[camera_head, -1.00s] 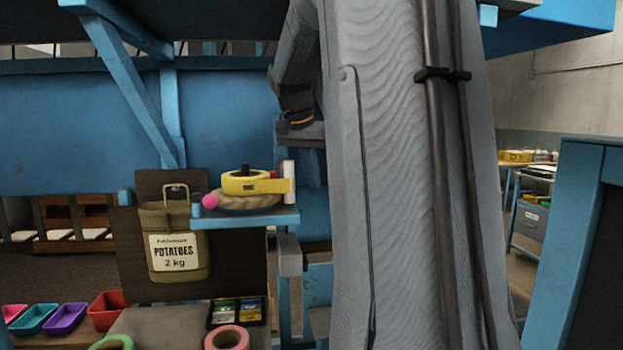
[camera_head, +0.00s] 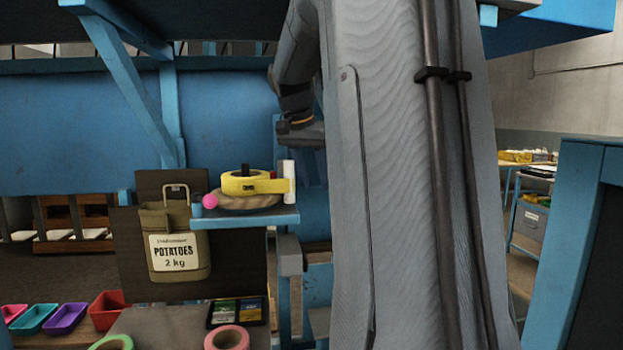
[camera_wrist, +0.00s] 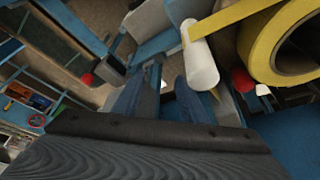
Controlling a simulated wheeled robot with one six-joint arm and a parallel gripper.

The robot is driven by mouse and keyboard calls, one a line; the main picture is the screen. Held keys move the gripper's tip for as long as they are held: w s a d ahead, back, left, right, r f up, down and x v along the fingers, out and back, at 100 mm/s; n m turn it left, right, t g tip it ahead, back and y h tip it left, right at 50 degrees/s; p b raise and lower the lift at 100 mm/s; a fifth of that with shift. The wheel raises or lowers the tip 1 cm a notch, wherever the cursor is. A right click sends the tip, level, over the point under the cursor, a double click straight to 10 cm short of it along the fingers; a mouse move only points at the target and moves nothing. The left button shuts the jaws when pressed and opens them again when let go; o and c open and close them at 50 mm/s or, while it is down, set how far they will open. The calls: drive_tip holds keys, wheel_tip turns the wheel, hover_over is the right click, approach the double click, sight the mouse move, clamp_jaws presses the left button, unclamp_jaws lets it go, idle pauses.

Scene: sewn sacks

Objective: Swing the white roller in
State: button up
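The white roller (camera_head: 289,172) stands upright at the right end of a small blue shelf (camera_head: 250,217). A yellow tape roll (camera_head: 243,185) sits to its left, and its tape strip reaches the roller. In the wrist view the roller (camera_wrist: 200,62) is a white cylinder just beyond my fingers, with the yellow roll (camera_wrist: 285,45) to its right. My gripper (camera_wrist: 165,92) appears open and empty, with a narrow gap between its grey-blue fingers. It looks apart from the roller. In the head view the wrist is above and right of the shelf, and the fingers are mostly hidden.
A green sack labelled potatoes (camera_head: 176,243) hangs left of the shelf. A pink ball (camera_head: 210,200) is at the shelf's left end. Below are a pink tape ring (camera_head: 227,338), a green ring (camera_head: 112,343) and coloured bins (camera_head: 66,318). A blue beam (camera_head: 120,80) slants at upper left.

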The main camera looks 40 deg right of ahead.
drive_tip(key=w+b+v, duration=0.1)
drive_tip(key=v, duration=0.6)
drive_tip(key=shift+s+r+b, duration=0.35)
drive_tip(key=shift+s+r, duration=0.05)
drive_tip(key=shift+s, duration=0.15)
drive_tip(key=shift+a, duration=0.1)
